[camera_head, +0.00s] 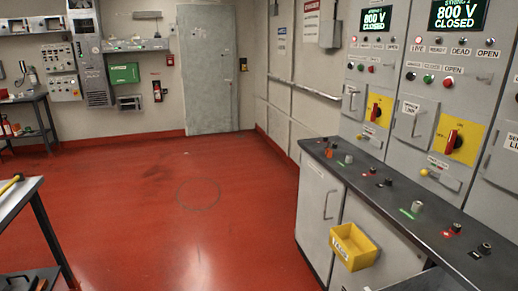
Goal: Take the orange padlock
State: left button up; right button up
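A small orange-red item (330,153) lies on the dark counter (400,198) at its far end, on the right side of the head view. It is too small to tell whether it is the orange padlock. No other clearly orange padlock can be made out. Neither of my grippers shows in the head view.
Grey cabinets with displays reading 800 V CLOSED stand behind the counter. Several small knobs line the counter top. A yellow bin (352,248) sticks out from the counter's front. A workbench (22,193) is at the left. The red floor (190,220) between is clear.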

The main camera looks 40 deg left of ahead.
aim_at(328, 151)
jog(key=u, duration=0.8)
jog(key=i+j+z, duration=0.2)
jog(key=i+j, duration=0.35)
jog(key=i, duration=0.15)
